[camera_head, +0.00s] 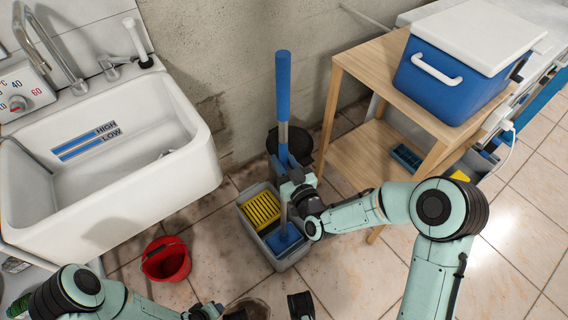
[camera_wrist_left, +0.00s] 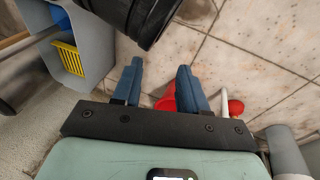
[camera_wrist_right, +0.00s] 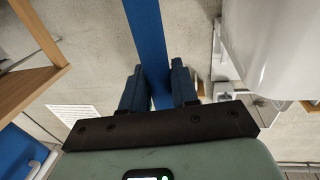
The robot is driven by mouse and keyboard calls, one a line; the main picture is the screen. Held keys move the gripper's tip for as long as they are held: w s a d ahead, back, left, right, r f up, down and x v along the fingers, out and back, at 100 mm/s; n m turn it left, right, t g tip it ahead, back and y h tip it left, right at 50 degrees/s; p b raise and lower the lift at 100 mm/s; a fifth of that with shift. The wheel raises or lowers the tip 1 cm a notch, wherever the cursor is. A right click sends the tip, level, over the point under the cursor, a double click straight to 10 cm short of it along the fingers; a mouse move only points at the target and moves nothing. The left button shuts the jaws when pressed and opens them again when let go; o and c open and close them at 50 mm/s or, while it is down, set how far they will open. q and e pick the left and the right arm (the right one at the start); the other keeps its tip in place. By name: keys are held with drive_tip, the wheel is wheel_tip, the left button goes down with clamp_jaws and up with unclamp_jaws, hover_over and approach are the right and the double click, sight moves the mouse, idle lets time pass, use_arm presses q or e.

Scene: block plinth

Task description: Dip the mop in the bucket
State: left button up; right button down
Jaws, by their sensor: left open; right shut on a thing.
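The mop stands nearly upright in the head view, with a long blue handle (camera_head: 283,90) and a blue head (camera_head: 284,238). The mop head shows inside the grey bucket (camera_head: 292,262), in front of its yellow wringer (camera_head: 260,210). I cannot tell whether it touches the bottom. My right gripper (camera_head: 290,180) is shut on the mop handle above the bucket. The right wrist view shows the blue handle (camera_wrist_right: 146,35) between its fingers. My left gripper (camera_wrist_left: 157,80) is open and empty above the floor; the bucket also shows at upper left there (camera_wrist_left: 62,30).
A red pail (camera_head: 166,262) stands on the tiles left of the grey bucket. A white sink (camera_head: 180,190) fills the left. A wooden shelf (camera_head: 345,150) carrying a blue cooler (camera_head: 440,85) stands at right. A dark round bin (camera_head: 297,140) is behind the bucket.

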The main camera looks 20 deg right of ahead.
sight(286, 126)
drive_tip(key=shift+r, duration=0.75)
drive_tip(key=shift+r+p, duration=1.55)
drive_tip(key=shift+r, duration=0.85)
wheel_tip(286, 126, up, 5)
drive_tip(key=p, duration=0.2)
drive_tip(key=shift+p, duration=0.4)
drive_tip(key=shift+r+p, duration=0.4)
drive_tip(key=shift+r, duration=0.45)
drive_tip(key=shift+r+p, duration=0.6)
drive_tip(key=shift+r, duration=0.6)
use_arm(q)
drive_tip(key=s+d+r+g+h, duration=0.1)
drive_tip(key=s+d+r+g, duration=0.2)
drive_tip(key=s+r, duration=0.6)
drive_tip(key=shift+s+d+r+m+h, duration=0.15)
drive_tip(key=shift+s+d+m+h, duration=0.25)
drive_tip(key=shift+d, duration=0.5)
drive_tip(key=shift+s, duration=0.15)
use_arm(e)
drive_tip(key=shift+f, duration=0.1)
